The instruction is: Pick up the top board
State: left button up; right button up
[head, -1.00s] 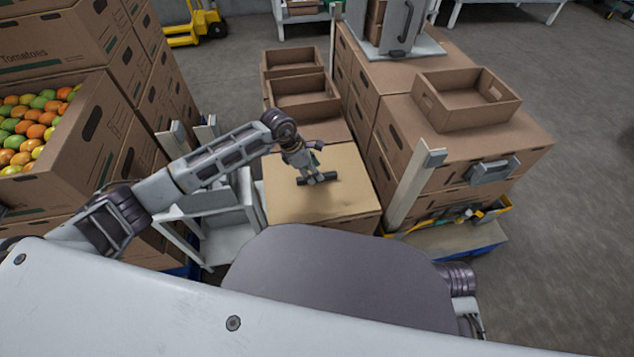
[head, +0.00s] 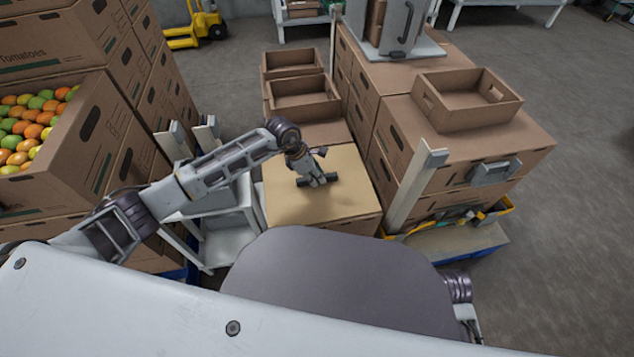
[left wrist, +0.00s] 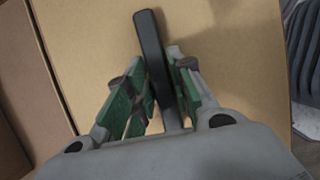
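The top board (head: 280,207) is a flat tan sheet lying level on a stack in the middle of the head view. A dark bar handle (head: 331,179) stands on it. My left gripper (head: 316,181) reaches down over the board with its fingertips at the handle. In the left wrist view, the green-padded fingers of the left gripper (left wrist: 160,75) are on both sides of the black handle (left wrist: 150,40), close to it. I cannot tell whether they press on it. The board (left wrist: 235,60) fills the background there. My right gripper is out of view.
Open empty cartons (head: 303,92) stand behind the board. Stacked cartons with an open box (head: 467,105) on top stand close on the right. Floor is free at far right.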

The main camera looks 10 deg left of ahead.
pick_arm(q)
grip_shut()
jog(key=shift+r, duration=0.1)
jog(key=shift+r, duration=0.4)
notch_tip(320, 180, up, 8)
jog(key=p, duration=0.2)
jog(key=shift+f+p, duration=0.1)
jog(key=shift+p, duration=0.2)
jog(key=shift+r, duration=0.65)
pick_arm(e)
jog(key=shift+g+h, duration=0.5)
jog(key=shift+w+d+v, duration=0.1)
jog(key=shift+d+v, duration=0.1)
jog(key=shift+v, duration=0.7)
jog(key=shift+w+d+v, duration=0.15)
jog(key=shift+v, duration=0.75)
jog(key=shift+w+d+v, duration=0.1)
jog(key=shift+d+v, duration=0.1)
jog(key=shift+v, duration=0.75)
